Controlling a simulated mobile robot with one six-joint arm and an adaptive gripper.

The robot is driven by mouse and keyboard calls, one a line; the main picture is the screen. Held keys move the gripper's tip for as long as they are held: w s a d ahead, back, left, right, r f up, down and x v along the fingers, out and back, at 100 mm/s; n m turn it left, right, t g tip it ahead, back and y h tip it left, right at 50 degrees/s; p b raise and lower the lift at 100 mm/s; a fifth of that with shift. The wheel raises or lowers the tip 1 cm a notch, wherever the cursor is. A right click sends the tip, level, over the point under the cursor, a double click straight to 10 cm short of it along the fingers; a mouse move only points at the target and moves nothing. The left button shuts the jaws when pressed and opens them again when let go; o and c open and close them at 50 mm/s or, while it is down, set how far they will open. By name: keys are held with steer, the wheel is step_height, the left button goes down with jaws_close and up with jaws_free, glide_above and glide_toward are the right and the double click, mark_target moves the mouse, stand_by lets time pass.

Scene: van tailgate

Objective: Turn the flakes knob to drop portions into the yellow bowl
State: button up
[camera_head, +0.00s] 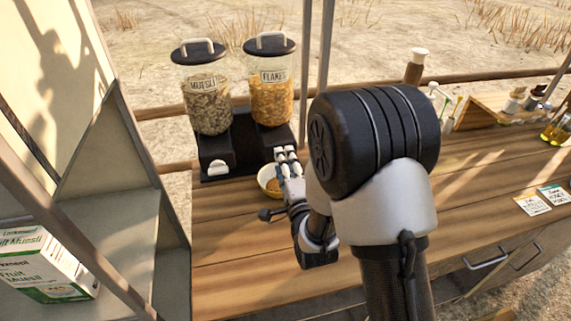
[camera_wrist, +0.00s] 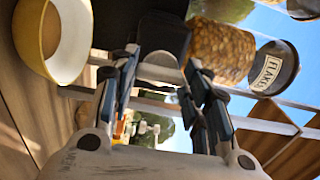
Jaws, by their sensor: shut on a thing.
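The flakes dispenser (camera_head: 271,100) is a clear jar of orange flakes with a dark lid, labelled FLAKES. It also shows sideways in the wrist view (camera_wrist: 222,50). My gripper (camera_head: 286,154) is at the front of its black base. In the wrist view my gripper's fingers (camera_wrist: 162,66) are on either side of the pale flakes knob (camera_wrist: 160,70), shut on it. The knob is hidden behind my gripper in the head view. The yellow bowl (camera_head: 262,183) is on the counter below, partly covered by my gripper. It shows in the wrist view (camera_wrist: 82,40) with some brownish content.
The muesli dispenser (camera_head: 207,105) stands just left, with its own white knob (camera_head: 217,168). The wooden counter (camera_head: 235,240) is clear at the front left. A muesli box (camera_head: 40,262) is on a shelf at left. Two cards (camera_head: 532,205) and bottles are at right.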

steer(key=shift+w+r, duration=0.1)
steer(key=shift+r, duration=0.05)
steer(key=o, duration=1.1)
steer(key=shift+c, duration=0.2)
